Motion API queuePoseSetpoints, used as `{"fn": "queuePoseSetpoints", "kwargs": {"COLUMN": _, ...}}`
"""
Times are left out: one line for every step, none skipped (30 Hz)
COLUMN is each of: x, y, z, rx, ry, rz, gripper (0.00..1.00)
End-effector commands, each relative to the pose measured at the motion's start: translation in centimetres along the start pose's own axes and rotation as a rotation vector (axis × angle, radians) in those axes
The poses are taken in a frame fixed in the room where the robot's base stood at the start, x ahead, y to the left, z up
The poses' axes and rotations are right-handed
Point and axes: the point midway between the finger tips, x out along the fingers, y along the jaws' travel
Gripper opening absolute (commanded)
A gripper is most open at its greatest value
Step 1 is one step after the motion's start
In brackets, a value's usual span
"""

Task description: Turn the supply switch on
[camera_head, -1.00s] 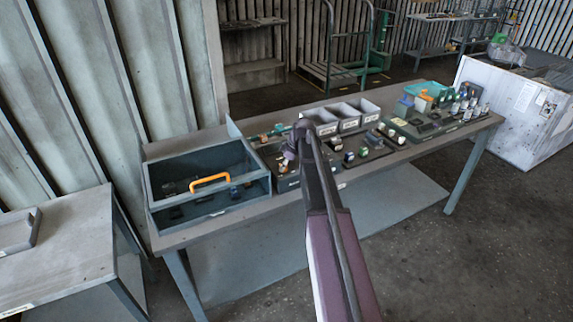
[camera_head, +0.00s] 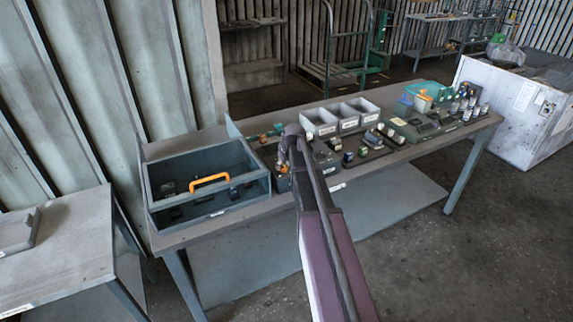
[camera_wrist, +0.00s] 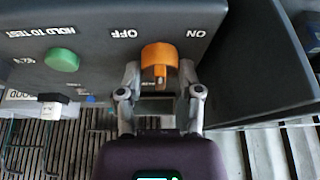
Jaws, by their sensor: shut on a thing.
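The supply switch is an orange knob (camera_wrist: 158,56) on a dark grey panel (camera_wrist: 95,30) in the wrist view. The printed words OFF and ON stand on the panel to the left and right of the knob. The lettering appears upside down. My gripper (camera_wrist: 159,74) has one finger on each side of the knob and is shut on it. A dark mark shows on the knob's near side. Which position the knob points to is not clear. In the head view my gripper (camera_head: 284,158) is at the front of the bench's equipment, and the arm hides most of the panel.
A green button (camera_wrist: 62,60) marked HOLD TO TEST sits left of the knob. A dark side wall (camera_wrist: 245,60) rises close on the right.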

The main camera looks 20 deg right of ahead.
Motion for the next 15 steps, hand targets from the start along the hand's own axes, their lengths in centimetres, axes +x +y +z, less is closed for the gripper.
{"fn": "queuePoseSetpoints", "kwargs": {"x": 0.09, "y": -0.14, "z": -0.38, "rx": 0.039, "ry": 0.008, "rz": 0.016, "gripper": 0.0}}
{"fn": "queuePoseSetpoints", "kwargs": {"x": 0.09, "y": -0.15, "z": -0.39, "rx": 0.064, "ry": 0.008, "rz": 0.026, "gripper": 0.0}}
{"fn": "queuePoseSetpoints", "kwargs": {"x": 0.1, "y": -0.15, "z": -0.4, "rx": 0.098, "ry": 0.008, "rz": 0.04, "gripper": 0.0}}
{"fn": "queuePoseSetpoints", "kwargs": {"x": 0.11, "y": -0.17, "z": -0.4, "rx": 0.123, "ry": 0.008, "rz": 0.05, "gripper": 0.0}}
{"fn": "queuePoseSetpoints", "kwargs": {"x": 0.11, "y": -0.19, "z": -0.43, "rx": 0.148, "ry": 0.008, "rz": 0.06, "gripper": 0.0}}
{"fn": "queuePoseSetpoints", "kwargs": {"x": 0.12, "y": -0.18, "z": -0.45, "rx": 0.182, "ry": 0.008, "rz": 0.075, "gripper": 0.0}}
{"fn": "queuePoseSetpoints", "kwargs": {"x": 0.12, "y": -0.2, "z": -0.47, "rx": 0.207, "ry": 0.009, "rz": 0.084, "gripper": 0.0}}
{"fn": "queuePoseSetpoints", "kwargs": {"x": 0.13, "y": -0.18, "z": -0.47, "rx": 0.233, "ry": 0.009, "rz": 0.096, "gripper": 0.0}}
{"fn": "queuePoseSetpoints", "kwargs": {"x": 0.13, "y": -0.17, "z": -0.48, "rx": 0.266, "ry": 0.009, "rz": 0.109, "gripper": 0.0}}
{"fn": "queuePoseSetpoints", "kwargs": {"x": 0.13, "y": -0.15, "z": -0.49, "rx": 0.291, "ry": 0.009, "rz": 0.12, "gripper": 0.0}}
{"fn": "queuePoseSetpoints", "kwargs": {"x": 0.13, "y": -0.13, "z": -0.49, "rx": 0.316, "ry": 0.009, "rz": 0.131, "gripper": 0.0}}
{"fn": "queuePoseSetpoints", "kwargs": {"x": 0.14, "y": -0.13, "z": -0.51, "rx": 0.351, "ry": 0.009, "rz": 0.144, "gripper": 0.0}}
{"fn": "queuePoseSetpoints", "kwargs": {"x": 0.14, "y": -0.12, "z": -0.51, "rx": 0.376, "ry": 0.009, "rz": 0.155, "gripper": 0.0}}
{"fn": "queuePoseSetpoints", "kwargs": {"x": 0.15, "y": -0.14, "z": -0.53, "rx": 0.401, "ry": 0.009, "rz": 0.165, "gripper": 0.0}}
{"fn": "queuePoseSetpoints", "kwargs": {"x": 0.15, "y": -0.14, "z": -0.55, "rx": 0.433, "ry": 0.009, "rz": 0.18, "gripper": 0.0}}
